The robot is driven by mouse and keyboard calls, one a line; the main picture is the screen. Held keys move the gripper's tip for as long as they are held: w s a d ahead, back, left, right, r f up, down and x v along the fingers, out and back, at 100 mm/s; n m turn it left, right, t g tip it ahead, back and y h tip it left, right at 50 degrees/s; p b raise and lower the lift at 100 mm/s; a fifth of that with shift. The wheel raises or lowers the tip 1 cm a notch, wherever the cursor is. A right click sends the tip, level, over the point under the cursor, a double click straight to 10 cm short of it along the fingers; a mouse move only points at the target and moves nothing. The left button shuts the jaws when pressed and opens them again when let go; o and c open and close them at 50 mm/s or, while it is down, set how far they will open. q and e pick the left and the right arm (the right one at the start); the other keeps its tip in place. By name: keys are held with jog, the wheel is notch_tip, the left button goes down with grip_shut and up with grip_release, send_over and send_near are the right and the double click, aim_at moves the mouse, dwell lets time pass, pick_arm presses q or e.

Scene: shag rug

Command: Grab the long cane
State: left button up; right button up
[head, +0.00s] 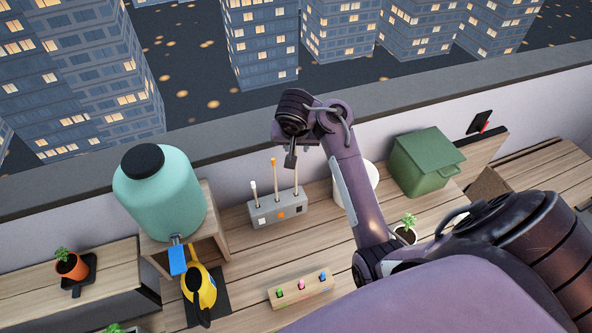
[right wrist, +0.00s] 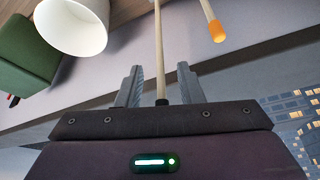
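A grey holder (head: 278,211) on the wooden bench has several sticks standing upright in it. The long cane (head: 296,179) is thin and pale, at the holder's right end, and rises to my right gripper (head: 291,158). In the right wrist view the long cane (right wrist: 159,50) runs between the two fingers of my right gripper (right wrist: 160,88), with its dark end near the palm. The fingers are apart, with a gap on each side of the cane. A shorter orange-tipped cane (head: 274,175) and a white-tipped one (head: 253,190) stand to its left. My left gripper is out of view.
A white pot (head: 371,178) and a green bin (head: 424,162) stand right of the holder. A teal tank (head: 160,200) on a wooden stand is at left, with a yellow watering can (head: 199,288) below. A small wooden block with coloured pegs (head: 300,292) lies in front.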

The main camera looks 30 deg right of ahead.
jog(key=shift+c, duration=0.4)
grip_shut()
jog(key=shift+r, duration=0.1)
